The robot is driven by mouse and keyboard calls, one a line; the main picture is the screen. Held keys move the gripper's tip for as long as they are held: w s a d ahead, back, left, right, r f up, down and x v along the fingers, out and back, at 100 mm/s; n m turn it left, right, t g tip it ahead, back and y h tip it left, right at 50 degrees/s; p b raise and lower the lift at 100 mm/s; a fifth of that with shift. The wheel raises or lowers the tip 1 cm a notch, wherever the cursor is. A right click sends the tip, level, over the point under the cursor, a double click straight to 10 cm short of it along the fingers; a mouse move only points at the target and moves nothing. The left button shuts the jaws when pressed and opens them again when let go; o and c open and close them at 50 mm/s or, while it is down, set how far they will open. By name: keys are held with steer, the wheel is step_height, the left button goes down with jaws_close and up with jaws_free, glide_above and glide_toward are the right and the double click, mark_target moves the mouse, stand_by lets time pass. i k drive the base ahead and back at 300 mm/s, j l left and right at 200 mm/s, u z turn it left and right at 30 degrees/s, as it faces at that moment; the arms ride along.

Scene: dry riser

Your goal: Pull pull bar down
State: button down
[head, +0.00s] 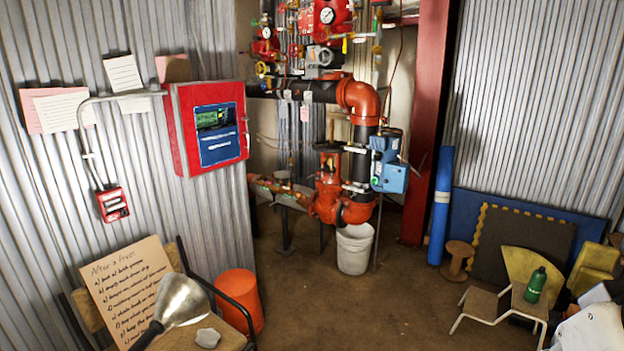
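A small red pull station (112,204) with a white pull bar (113,203) across its front is mounted on the corrugated wall at the left. A grey conduit runs up from it and across to a red panel box. The bar is small in this view, and I cannot tell its exact position. My gripper does not show in the head view, so its place relative to the bar and what it holds are hidden.
Below the pull station stand a handwritten cardboard sign (128,290), a metal lamp (180,300) and a chair (228,300). An orange bucket (239,300) is beside them. Red pipework (340,190) and a white bucket (354,248) stand at centre. The middle floor is clear.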

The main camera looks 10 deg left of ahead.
mark_target(112, 204)
steer(key=i+l+z, duration=0.25)
steer(key=i+z, duration=0.15)
steer(key=i, duration=0.15)
steer(key=i+l+z, duration=0.1)
steer(key=i+z, duration=0.3)
steer(key=i, duration=0.15)
steer(key=i+u, duration=0.7)
steer(key=i+l+u, duration=0.15)
steer(key=i+u, duration=0.2)
steer(key=i+j+u, duration=0.15)
steer(key=u, duration=0.35)
steer(key=i+u, duration=0.35)
steer(key=u, duration=0.15)
steer(key=i+u, duration=0.25)
steer(key=u, duration=0.2)
steer(key=i+l+u, duration=0.2)
steer(key=u, duration=0.3)
steer(key=i+u, duration=0.25)
steer(key=i+l+u, duration=0.25)
steer(key=i+j, duration=0.05)
